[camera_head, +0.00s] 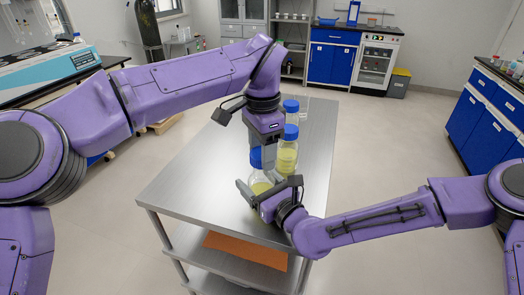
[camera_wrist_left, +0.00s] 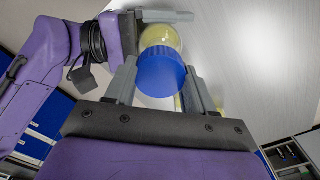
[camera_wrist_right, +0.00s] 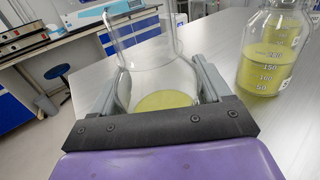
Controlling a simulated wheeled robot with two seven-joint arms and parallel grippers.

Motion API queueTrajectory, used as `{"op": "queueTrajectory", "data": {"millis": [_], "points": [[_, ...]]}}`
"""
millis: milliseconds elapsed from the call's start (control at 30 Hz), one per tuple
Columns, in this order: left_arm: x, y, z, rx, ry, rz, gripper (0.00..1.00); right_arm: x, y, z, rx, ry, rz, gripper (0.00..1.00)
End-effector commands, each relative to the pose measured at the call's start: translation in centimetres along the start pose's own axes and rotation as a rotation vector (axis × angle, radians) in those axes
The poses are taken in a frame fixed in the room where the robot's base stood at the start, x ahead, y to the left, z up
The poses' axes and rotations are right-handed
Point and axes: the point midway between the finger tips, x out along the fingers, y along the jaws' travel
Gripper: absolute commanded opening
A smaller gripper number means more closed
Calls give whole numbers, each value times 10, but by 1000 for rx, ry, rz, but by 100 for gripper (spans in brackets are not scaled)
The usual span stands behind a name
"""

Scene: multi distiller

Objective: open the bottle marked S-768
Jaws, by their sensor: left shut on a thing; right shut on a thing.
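A glass bottle (camera_head: 260,186) with yellow liquid stands near the front of the steel table; no S-768 mark is readable on it. My right gripper (camera_head: 267,187) is shut around its body, and the right wrist view shows the clear glass (camera_wrist_right: 150,75) between the fingers. My left gripper (camera_head: 262,163) comes from above and is shut on the blue cap (camera_head: 256,158). In the left wrist view the cap (camera_wrist_left: 161,72) sits between the fingers, with yellow liquid (camera_wrist_left: 160,38) beyond it.
Two more blue-capped bottles stand behind: a near one (camera_head: 287,155) close beside my left gripper and a farther one (camera_head: 291,108). The near one shows graduations in the right wrist view (camera_wrist_right: 268,65). The steel table (camera_head: 190,185) is clear on the left. An orange sheet (camera_head: 245,249) lies on its shelf.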

Motion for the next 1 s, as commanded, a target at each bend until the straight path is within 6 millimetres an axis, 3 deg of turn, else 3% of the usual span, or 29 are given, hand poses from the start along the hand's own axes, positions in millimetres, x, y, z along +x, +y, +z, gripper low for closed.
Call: {"op": "queueTrajectory", "data": {"millis": [267, 500, 533, 600, 867, 1000], "points": [[-35, 0, 0, -1, 0, -1, 17, 0, 0, -2, 0, 3, 1, 0], [-40, 0, 0, 0, 0, 0, 17, 0, 0, -2, 0, 3, 1, 0], [-40, 0, 0, 0, 0, 0, 17, 0, 0, -2, 0, 3, 1, 80], [-40, 0, 0, 0, 0, 0, 17, 0, 0, -2, 0, 3, 1, 100], [-39, 0, 0, 0, 0, 0, 17, -3, 0, -1, 0, 2, 0, 100], [-34, 0, 0, 0, 0, 0, 17, -24, -1, -2, 3, 2, 0, 100]]}}
